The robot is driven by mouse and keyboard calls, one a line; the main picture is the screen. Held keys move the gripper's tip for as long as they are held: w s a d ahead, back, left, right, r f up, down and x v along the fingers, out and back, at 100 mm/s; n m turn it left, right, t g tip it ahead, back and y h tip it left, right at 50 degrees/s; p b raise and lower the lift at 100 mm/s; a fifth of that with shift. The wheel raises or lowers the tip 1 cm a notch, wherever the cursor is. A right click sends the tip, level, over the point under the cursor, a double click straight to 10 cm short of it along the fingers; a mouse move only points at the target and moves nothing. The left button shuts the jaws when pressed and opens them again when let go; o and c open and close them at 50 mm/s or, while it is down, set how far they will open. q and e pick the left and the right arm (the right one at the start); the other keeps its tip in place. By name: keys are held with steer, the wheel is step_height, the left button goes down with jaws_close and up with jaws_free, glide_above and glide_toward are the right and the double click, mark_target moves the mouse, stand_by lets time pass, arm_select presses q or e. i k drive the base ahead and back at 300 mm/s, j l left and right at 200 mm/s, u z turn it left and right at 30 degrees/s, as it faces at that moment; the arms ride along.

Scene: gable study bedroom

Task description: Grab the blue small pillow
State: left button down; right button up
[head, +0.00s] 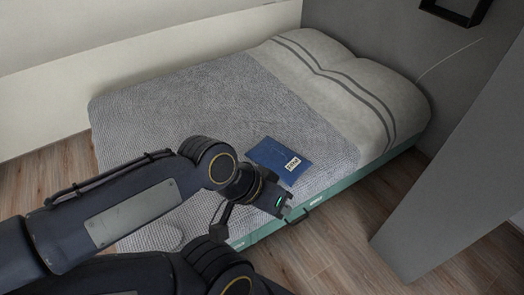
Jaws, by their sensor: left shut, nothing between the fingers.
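A flat, dark blue rectangular item with a small white label (272,153) lies on the grey knitted blanket near the bed's front edge. It is the only small blue thing in view, and its thickness is hard to judge. My left gripper (284,212) is shut and empty. In the picture it shows just below the blue item, by the green side of the bed. Whether it touches the item or the bed cannot be told. My right gripper is not in view.
The bed (170,100) fills the middle, with striped pale pillows (385,92) at its far right end. A grey slanted post (450,180) stands at the right. Wooden floor (340,255) is open between the bed and the post. A dark shelf (455,12) hangs at the top right.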

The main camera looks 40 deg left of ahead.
mark_target(270, 153)
steer(key=i+u, duration=0.15)
steer(key=u, duration=0.3)
steer(key=i+u, duration=0.2)
steer(key=u, duration=0.25)
steer(key=i+l+u, duration=0.15)
steer(key=u, duration=0.25)
steer(key=i+l+u, duration=0.15)
steer(key=u, duration=0.3)
steer(key=i+l+u, duration=0.1)
steer(key=u, duration=0.35)
steer(key=i+l+u, duration=0.2)
steer(key=u, duration=0.25)
steer(key=i+l+u, duration=0.25)
steer(key=u, duration=0.2)
